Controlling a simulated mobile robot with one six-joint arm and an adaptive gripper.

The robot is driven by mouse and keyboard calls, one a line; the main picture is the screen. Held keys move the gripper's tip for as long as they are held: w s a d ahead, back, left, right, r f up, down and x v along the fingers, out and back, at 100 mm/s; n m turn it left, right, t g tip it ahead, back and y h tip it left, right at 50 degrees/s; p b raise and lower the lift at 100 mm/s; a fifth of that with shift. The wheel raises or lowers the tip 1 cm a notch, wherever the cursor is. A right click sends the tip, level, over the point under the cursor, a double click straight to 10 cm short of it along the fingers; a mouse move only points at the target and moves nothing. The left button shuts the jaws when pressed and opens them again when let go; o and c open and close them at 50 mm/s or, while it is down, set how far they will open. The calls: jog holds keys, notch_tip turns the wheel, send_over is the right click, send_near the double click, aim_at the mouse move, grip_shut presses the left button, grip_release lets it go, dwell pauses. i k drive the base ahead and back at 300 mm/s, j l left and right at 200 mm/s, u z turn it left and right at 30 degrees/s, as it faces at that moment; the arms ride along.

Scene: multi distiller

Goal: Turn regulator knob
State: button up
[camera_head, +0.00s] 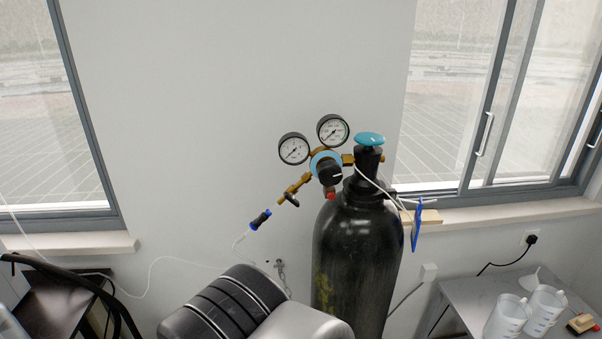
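The regulator (320,158) is brass with a light blue ring and sits at the top of a black gas cylinder (355,250). Its knob (330,174) is black with a pale mark and faces the camera. Two round white-faced gauges, a left one (293,149) and a right one (332,130), stand above it. A teal valve handwheel (369,139) tops the cylinder. Part of my arm shows at the bottom centre, in front of the cylinder's lower left side. My gripper is not in view, and nothing visible touches the knob.
A brass outlet (294,190) leads toward a blue-black hose connector (260,219). A white cord with a blue tag (417,224) hangs right of the cylinder. A table (465,290) with white beakers (508,316) stands lower right. Plain wall lies left of the gauges.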

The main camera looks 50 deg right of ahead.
aim_at(329, 172)
jog(key=k+z, duration=0.1)
jog(key=z, duration=1.5)
